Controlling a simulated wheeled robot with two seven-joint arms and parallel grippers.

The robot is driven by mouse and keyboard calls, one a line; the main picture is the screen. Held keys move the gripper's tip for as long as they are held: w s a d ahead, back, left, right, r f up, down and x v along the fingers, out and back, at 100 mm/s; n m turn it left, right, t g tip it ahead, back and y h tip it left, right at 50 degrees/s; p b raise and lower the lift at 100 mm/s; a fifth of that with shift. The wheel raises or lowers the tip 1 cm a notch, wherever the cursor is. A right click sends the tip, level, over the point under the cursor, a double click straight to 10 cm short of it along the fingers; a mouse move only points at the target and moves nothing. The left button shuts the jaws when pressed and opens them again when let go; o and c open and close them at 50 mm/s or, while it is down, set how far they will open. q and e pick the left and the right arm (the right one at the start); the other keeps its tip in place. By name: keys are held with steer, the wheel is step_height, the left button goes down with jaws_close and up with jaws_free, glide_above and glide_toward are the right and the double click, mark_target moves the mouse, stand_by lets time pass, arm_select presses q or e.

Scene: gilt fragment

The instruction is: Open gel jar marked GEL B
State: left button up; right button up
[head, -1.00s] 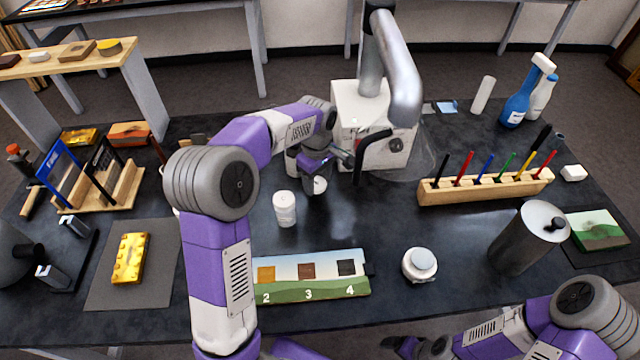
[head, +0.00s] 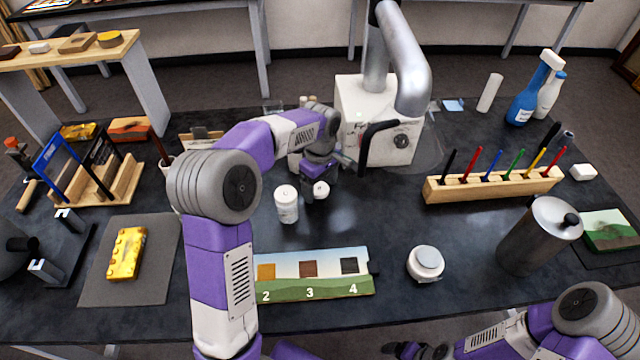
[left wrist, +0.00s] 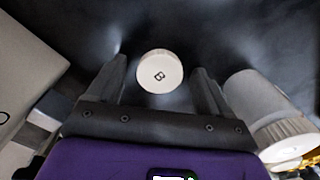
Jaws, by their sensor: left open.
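A small white jar with a round lid marked with a B-like symbol (left wrist: 160,70) stands upright on the dark table in the left wrist view. It also shows in the head view (head: 321,191), partly covered by my gripper. My left gripper (head: 318,178) is open, with its fingers on either side of the jar in the left wrist view. I cannot tell whether either finger touches it. The lid is on the jar. My right gripper (head: 415,350) is at the bottom edge of the head view, dark and partly cut off, so its jaws are unclear.
A taller white jar (head: 287,204) stands close left of the small one. A white machine (head: 365,118) is just behind.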

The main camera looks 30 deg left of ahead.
mark_target(320, 189)
arm_select(q)
step_height(320, 189, up, 8)
steer(key=p, duration=0.3)
steer(key=shift+f, duration=0.15)
